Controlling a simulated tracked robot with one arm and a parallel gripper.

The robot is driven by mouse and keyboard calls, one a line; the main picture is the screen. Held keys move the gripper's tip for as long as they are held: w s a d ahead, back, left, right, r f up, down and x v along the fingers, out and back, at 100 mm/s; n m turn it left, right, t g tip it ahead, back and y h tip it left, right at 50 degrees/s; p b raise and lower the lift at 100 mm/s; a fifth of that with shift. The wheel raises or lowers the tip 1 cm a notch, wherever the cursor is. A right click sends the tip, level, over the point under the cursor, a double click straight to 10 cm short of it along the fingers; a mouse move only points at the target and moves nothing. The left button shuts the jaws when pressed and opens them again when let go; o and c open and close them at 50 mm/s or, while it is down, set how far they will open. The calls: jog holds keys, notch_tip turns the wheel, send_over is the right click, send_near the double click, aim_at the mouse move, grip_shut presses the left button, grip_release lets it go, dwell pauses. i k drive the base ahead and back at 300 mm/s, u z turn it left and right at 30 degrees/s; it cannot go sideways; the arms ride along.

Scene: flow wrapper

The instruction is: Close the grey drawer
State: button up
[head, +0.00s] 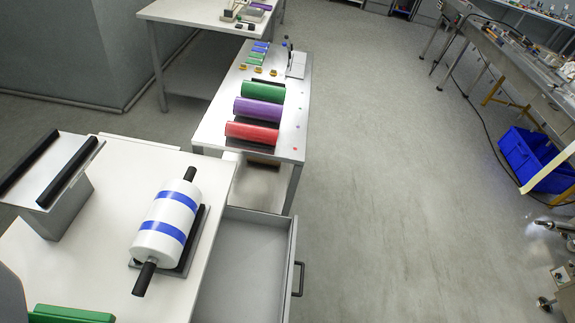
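The grey drawer (240,262) is pulled out to the right from under the white bench at lower left. Its inside looks empty, and its near end is cut off by the bottom edge of the picture. Its front panel faces right and carries a dark bar handle (298,279). My gripper does not show in the head view.
The white bench (95,262) holds a white roll with blue bands (165,222). Beyond it, a table (212,128) holds green, purple and red rolls. The grey floor (400,200) right of the drawer is clear. A blue crate (528,158) stands under the line at right.

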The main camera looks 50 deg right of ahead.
aim_at(248, 278)
jog(key=k, duration=1.65)
jog(key=z, duration=0.6)
jog(key=i, duration=1)
jog(key=z, duration=0.1)
